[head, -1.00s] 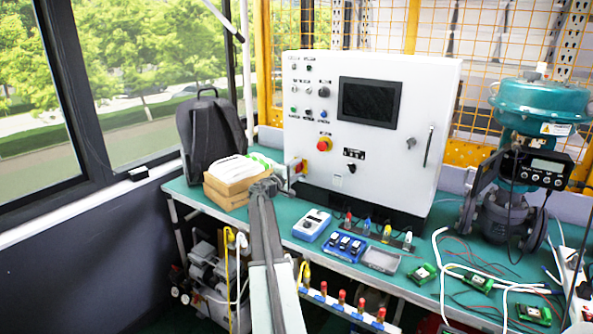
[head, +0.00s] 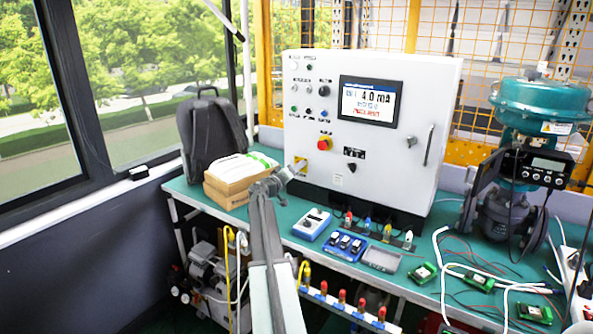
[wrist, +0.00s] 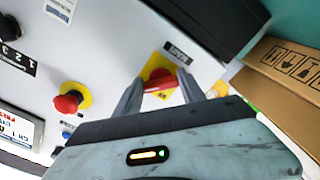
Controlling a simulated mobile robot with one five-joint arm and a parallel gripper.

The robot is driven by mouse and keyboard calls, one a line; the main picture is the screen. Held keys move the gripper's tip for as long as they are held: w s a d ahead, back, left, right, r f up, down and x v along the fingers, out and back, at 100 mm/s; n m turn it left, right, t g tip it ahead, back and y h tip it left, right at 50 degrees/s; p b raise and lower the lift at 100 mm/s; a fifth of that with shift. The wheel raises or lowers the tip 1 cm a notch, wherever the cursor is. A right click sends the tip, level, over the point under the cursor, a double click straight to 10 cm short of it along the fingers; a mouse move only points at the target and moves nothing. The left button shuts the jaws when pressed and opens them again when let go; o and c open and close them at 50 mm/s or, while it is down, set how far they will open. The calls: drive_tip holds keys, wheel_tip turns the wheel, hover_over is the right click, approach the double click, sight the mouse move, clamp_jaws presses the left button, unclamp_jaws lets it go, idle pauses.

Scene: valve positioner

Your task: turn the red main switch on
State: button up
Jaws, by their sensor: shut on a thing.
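The red main switch (wrist: 160,84) sits on a yellow plate on the control cabinet's lower left. In the wrist view its red handle lies crosswise between the two fingers of my gripper (wrist: 161,88), which is shut on it. In the head view my gripper (head: 291,172) reaches the yellow plate (head: 300,164) and hides the red handle. The white control cabinet (head: 421,92) stands on the bench. Its screen (head: 369,103) is lit and reads about 4.0 mA.
A red emergency button (head: 323,144) on a yellow ring is near the switch, also in the wrist view (wrist: 68,103). A cardboard box (head: 232,187) and a black backpack (head: 211,135) are at left. Small devices, such as a blue-white meter (head: 312,223), lie in front of the cabinet.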

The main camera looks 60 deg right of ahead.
drive_tip(key=shift+m, duration=0.4)
drive_tip(key=o, duration=1.4)
drive_tip(key=shift+c, duration=0.2)
drive_tip(key=shift+a, duration=0.1)
drive_tip(key=a, duration=0.7)
drive_tip(key=shift+a, duration=0.35)
